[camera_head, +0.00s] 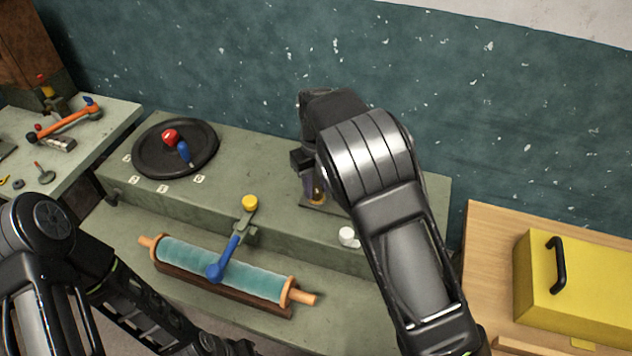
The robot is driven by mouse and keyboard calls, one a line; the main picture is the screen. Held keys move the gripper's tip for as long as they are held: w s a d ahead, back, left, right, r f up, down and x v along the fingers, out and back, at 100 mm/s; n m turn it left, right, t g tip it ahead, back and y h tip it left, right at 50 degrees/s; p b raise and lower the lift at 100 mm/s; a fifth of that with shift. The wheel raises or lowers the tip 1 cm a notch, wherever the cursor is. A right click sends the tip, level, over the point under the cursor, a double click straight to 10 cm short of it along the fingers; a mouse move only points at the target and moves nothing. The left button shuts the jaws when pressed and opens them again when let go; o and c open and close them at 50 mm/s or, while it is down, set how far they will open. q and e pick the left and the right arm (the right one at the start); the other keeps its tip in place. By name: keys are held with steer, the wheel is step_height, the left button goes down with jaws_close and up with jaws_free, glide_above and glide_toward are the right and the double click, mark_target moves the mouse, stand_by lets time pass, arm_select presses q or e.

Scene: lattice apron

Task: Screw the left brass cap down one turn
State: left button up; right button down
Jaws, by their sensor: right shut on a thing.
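My right gripper (308,178) points down at the back of the raised green bench, partly hidden by my own wrist and forearm. It is shut on a small brass-coloured piece (319,191), which looks like the brass cap and stands over a dark base plate (322,206). Most of the piece is hidden, and I cannot tell whether it is the left one of a pair. My left arm comes in at the lower left, and its gripper is not in view.
A yellow knob (250,202) stands by a blue-handled lever (228,255) above a teal roller (190,262). A white knob (348,236) is near my right forearm. A yellow box (585,290) stands right.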

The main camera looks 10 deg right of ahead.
mark_target(316, 188)
steer(key=m, duration=0.5)
steer(key=shift+m+p, duration=0.3)
steer(key=shift+m, duration=0.1)
steer(key=c, duration=1.1)
jaws_free()
step_height(316, 188, up, 8)
steer(key=shift+f+b, duration=0.1)
steer(key=shift+b, duration=0.35)
